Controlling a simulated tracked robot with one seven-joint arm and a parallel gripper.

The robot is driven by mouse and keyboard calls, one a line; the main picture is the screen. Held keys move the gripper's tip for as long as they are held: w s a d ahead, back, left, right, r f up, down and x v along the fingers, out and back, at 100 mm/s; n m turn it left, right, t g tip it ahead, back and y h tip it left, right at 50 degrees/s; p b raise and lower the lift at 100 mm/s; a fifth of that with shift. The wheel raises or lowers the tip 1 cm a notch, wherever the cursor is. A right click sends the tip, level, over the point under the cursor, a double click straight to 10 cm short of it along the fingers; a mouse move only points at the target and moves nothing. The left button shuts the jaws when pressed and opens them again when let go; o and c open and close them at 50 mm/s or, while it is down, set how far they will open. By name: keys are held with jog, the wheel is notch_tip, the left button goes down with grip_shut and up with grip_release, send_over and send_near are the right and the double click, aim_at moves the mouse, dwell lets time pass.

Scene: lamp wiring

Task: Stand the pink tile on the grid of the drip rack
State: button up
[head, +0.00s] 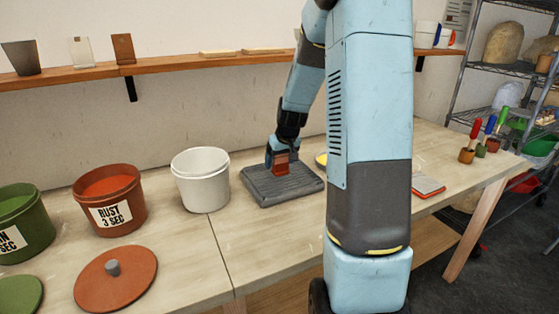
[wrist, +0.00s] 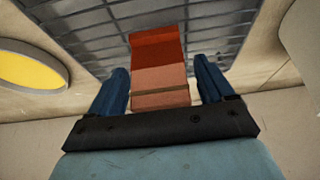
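The pink tile (wrist: 160,82) is between the fingers of my gripper (wrist: 162,78) in the wrist view. It is pink at the near end, with a thin brown line across it, and rust-red at the far end. The left finger looks close against it; a thin gap seems to show at the right finger, so I cannot tell whether they grip it. In the head view my gripper (head: 279,160) is low over the grey drip rack (head: 258,190), with the rust-red part of the tile (head: 281,163) showing. Whether the tile touches the grid is unclear.
A white bucket (head: 201,184) stands left of the rack, then a rust bucket (head: 108,203) and a green bucket (head: 22,222). A rust lid (head: 115,279) lies in front. A yellow disc (wrist: 32,70) lies beside the rack. My arm hides part of the table.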

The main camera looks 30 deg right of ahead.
jog(key=shift+o, duration=0.2)
jog(key=v, duration=1.2)
jog(key=s+a+r, duration=0.7)
jog(key=s+a, duration=0.2)
jog(key=s, duration=0.3)
jog(key=s+a+r, duration=0.1)
jog(key=s+a, duration=0.1)
jog(key=s, duration=0.6)
jog(key=s+a+t, duration=0.1)
jog(key=s+a, duration=0.1)
jog(key=s, duration=0.5)
jog(key=shift+s+a+r, duration=0.35)
jog(key=shift+a+r, duration=0.05)
